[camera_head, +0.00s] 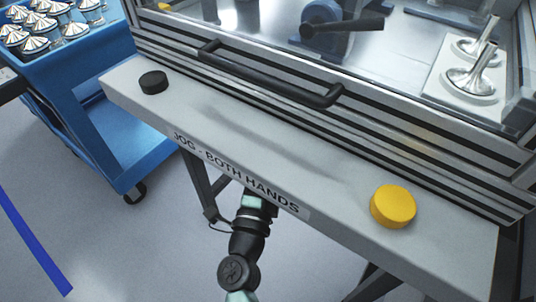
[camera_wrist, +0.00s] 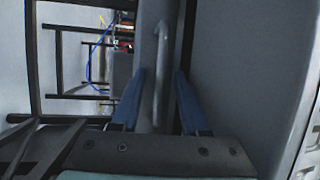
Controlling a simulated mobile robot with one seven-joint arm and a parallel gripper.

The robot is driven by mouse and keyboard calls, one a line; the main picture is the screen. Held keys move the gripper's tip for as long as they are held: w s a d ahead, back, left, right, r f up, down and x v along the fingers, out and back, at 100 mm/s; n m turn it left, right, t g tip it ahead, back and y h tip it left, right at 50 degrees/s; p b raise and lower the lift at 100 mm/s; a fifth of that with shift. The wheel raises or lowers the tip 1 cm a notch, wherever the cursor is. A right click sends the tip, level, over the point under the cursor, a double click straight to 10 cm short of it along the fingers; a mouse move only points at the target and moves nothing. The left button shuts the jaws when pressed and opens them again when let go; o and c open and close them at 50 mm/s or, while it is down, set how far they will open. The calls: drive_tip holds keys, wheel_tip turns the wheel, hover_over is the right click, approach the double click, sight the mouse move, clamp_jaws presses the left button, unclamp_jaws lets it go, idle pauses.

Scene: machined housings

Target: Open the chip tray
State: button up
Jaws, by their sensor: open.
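My gripper (camera_wrist: 159,78) is open in the wrist view, with one blue finger on each side of a grey bar handle (camera_wrist: 162,45). The bar runs between the fingers, and I cannot tell whether either finger touches it. The handle is set on a narrow grey front (camera_wrist: 147,30), which looks like the chip tray, though most of it is hidden. In the head view my arm reaches in under the machine's front ledge. The ledge hides my gripper and the tray there.
The ledge (camera_head: 240,125) carries a black button (camera_head: 153,82) and a yellow button (camera_head: 393,206). Above it is a black door handle (camera_head: 270,75). A blue cart (camera_head: 100,125) with metal parts stands at left. A large grey panel (camera_wrist: 245,80) lies right of the fingers. Floor in front is clear.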

clamp_jaws()
idle(1.4)
